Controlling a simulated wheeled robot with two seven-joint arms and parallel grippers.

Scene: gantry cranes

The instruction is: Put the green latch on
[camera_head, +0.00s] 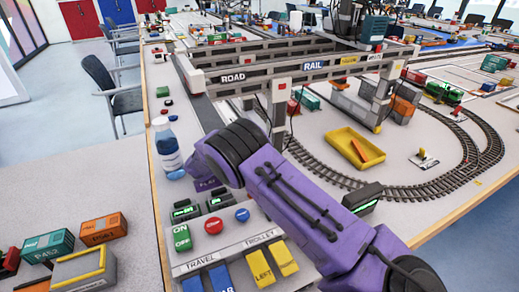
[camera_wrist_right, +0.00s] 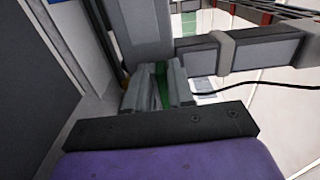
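In the right wrist view, a narrow green piece (camera_wrist_right: 162,74), possibly the green latch, shows between the fingers of my right gripper (camera_wrist_right: 158,92), in front of a grey post (camera_wrist_right: 146,35). Only a strip of it is visible. The fingers are close together, but I cannot tell whether they grip it or only stand around it. In the head view, my purple right arm crosses the table from the lower right, and its gripper is hidden behind the dark wrist joint. I cannot make out the latch there. My left gripper is not in view.
A control panel (camera_head: 217,250) with ON/OFF, TRAVEL and TROLLEY controls lies below my right arm. The gantry crane beam (camera_head: 290,72) spans behind it. A bottle (camera_head: 166,145), a yellow tray (camera_head: 354,148) and curved tracks (camera_head: 440,185) are nearby. Small containers (camera_head: 48,246) sit at lower left.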

